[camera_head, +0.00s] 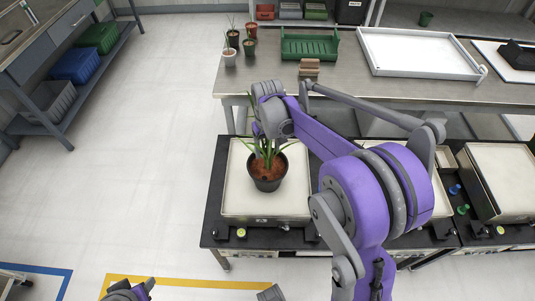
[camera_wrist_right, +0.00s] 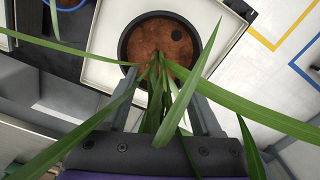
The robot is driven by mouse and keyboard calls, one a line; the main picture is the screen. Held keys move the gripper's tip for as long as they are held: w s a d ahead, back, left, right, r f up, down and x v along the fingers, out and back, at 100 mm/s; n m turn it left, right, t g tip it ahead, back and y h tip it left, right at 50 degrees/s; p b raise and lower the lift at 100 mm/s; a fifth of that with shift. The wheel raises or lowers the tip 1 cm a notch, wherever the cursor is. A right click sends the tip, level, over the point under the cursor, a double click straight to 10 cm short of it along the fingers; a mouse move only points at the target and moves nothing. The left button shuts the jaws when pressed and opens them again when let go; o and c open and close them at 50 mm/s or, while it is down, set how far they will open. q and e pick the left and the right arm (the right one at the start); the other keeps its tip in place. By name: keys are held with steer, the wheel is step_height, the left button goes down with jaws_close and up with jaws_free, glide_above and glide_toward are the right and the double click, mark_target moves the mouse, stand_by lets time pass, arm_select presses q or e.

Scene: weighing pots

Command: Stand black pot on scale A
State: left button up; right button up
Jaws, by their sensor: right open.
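The black pot (camera_head: 267,183), with brown soil and long green leaves, stands upright on the pale plate of the left scale (camera_head: 235,203). I cannot read which letter this scale bears. My right gripper (camera_head: 262,138) is above and behind the pot, partly hidden by leaves and the wrist. In the right wrist view its open fingers (camera_wrist_right: 163,88) lie either side of the leaf stems, near the rim of the pot (camera_wrist_right: 124,48). I cannot tell whether they touch the pot.
A second scale (camera_head: 500,170) stands at the right, past my right arm. The back bench (camera_head: 390,91) holds small potted plants (camera_head: 230,57), a green tray (camera_head: 310,46), brown blocks (camera_head: 309,66) and a white tray (camera_head: 420,68). Open floor lies to the left.

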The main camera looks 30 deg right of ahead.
step_height(320, 180, up, 8)
steer(key=s+a+f+t, duration=0.1)
steer(key=s+a, duration=0.2)
steer(key=s, duration=0.4)
steer(key=s+a+f+n+t, duration=0.1)
steer(key=s+a+f+t, duration=0.1)
steer(key=s+a, duration=0.2)
steer(key=s+a+f+t, duration=0.2)
steer(key=s+a, duration=0.1)
steer(key=s, duration=0.6)
steer(key=shift+s+a+f+n+p, duration=0.2)
steer(key=shift+s+n+p, duration=0.1)
steer(key=shift+n, duration=0.1)
steer(key=shift+r, duration=0.1)
